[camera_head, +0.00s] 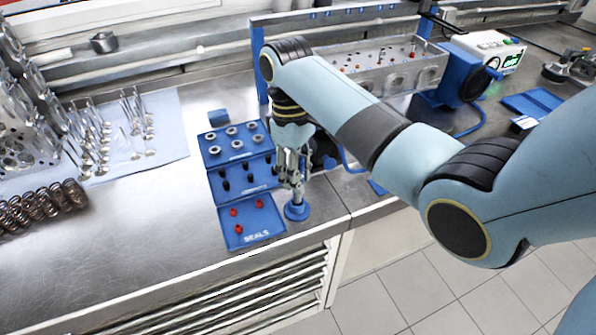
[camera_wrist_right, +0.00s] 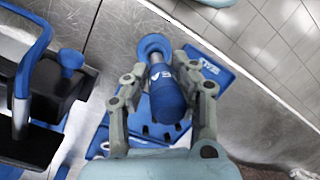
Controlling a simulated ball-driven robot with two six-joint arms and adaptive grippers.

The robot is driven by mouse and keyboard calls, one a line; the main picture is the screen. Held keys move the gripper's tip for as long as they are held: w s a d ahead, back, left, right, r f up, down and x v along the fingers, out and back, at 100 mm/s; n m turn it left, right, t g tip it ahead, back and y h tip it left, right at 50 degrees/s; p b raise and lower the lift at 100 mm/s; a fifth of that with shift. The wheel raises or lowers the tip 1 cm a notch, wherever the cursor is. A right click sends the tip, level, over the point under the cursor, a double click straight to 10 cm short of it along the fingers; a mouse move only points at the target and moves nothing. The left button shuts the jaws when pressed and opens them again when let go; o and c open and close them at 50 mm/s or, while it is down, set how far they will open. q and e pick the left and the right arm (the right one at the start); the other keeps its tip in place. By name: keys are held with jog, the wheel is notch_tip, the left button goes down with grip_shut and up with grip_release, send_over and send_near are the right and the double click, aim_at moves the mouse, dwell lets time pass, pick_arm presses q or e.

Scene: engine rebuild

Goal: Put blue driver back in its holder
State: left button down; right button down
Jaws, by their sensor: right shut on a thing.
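The blue driver (camera_wrist_right: 168,98) has a thick blue handle with white lettering and is between the fingers of my right gripper (camera_wrist_right: 163,84) in the right wrist view. In the head view my right gripper (camera_head: 291,178) points down at the front edge of the bench, and its fingers hide most of the driver. The round blue holder (camera_head: 296,211) stands on the bench right below the gripper. It also shows in the right wrist view (camera_wrist_right: 153,43), just beyond the driver's end. Whether the driver's tip is inside the holder or above it, I cannot tell. My left gripper is out of view.
The blue seals tray (camera_head: 262,240) with red seals lies just left of the holder. Blue trays of rings and dark parts lie behind it. A black caddy (camera_wrist_right: 65,92) with another blue-topped piece is close by in the wrist view.

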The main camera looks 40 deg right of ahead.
jog(key=shift+w+b+x, duration=0.15)
jog(key=shift+b+x, duration=0.1)
jog(key=shift+x, duration=0.55)
jog(key=shift+w+b+x, duration=0.15)
jog(key=shift+b+x, duration=0.1)
jog(key=shift+x, duration=0.5)
jog(key=shift+d+f, duration=0.1)
jog(key=c, duration=1)
grip_release()
